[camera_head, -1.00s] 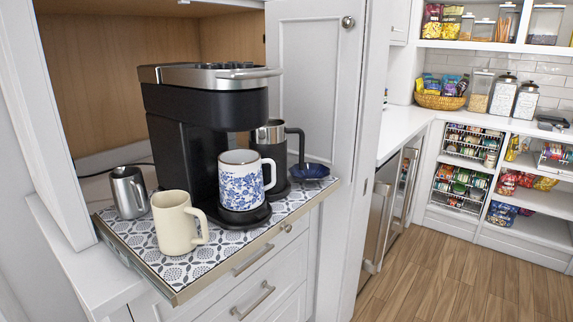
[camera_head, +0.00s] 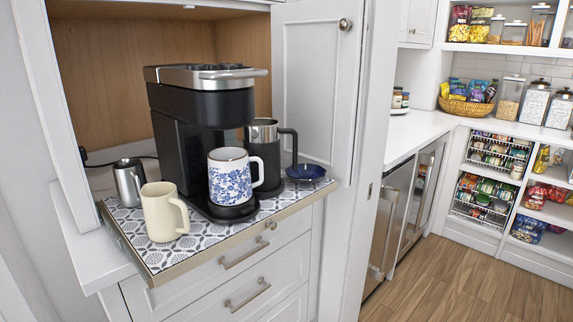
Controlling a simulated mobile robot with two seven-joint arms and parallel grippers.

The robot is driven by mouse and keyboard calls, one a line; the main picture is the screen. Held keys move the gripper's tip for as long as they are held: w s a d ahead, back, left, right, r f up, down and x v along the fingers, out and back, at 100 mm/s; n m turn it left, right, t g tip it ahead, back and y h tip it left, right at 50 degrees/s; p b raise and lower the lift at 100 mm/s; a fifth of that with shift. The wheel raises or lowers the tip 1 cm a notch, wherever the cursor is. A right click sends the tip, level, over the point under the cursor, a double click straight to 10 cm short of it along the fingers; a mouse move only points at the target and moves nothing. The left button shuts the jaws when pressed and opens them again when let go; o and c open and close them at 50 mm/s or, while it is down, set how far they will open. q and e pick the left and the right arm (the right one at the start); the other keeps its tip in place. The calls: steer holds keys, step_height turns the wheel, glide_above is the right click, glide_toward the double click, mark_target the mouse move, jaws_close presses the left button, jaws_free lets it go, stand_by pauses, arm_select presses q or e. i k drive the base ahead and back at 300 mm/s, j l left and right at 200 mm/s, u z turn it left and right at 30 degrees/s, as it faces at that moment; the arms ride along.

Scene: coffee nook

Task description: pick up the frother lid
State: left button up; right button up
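A silver-and-black frother jug (camera_head: 262,134) with a black handle stands at the right side of the black coffee maker (camera_head: 180,140), partly hidden behind the blue-and-white mug (camera_head: 230,178). Its top shows a silver rim; I cannot make out a separate lid on it. A small dark blue dish-like piece (camera_head: 306,172) lies on the patterned tray at the right of the jug; I cannot tell whether it is the lid. Neither of my grippers is in view.
A cream mug (camera_head: 162,213) and a small steel pitcher (camera_head: 128,183) stand at the left on the patterned pull-out tray (camera_head: 180,250). The open white cabinet door (camera_head: 318,90) rises just behind the blue piece. Open wooden floor (camera_head: 470,285) lies to the right.

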mark_target(261, 138)
steer(key=i+l+u, duration=0.15)
steer(key=u, duration=0.4)
steer(key=i+l+u, duration=0.2)
steer(key=l, duration=0.25)
steer(key=l+u, duration=0.25)
steer(key=l, duration=0.2)
steer(key=i+l, duration=0.15)
steer(key=l, duration=0.4)
steer(key=i+l+u, duration=0.1)
steer(key=l, duration=0.45)
steer(key=i+l, duration=0.1)
steer(key=l, duration=0.45)
steer(key=i+l+u, duration=0.15)
steer(key=l, duration=1)
steer(key=i+u, duration=0.05)
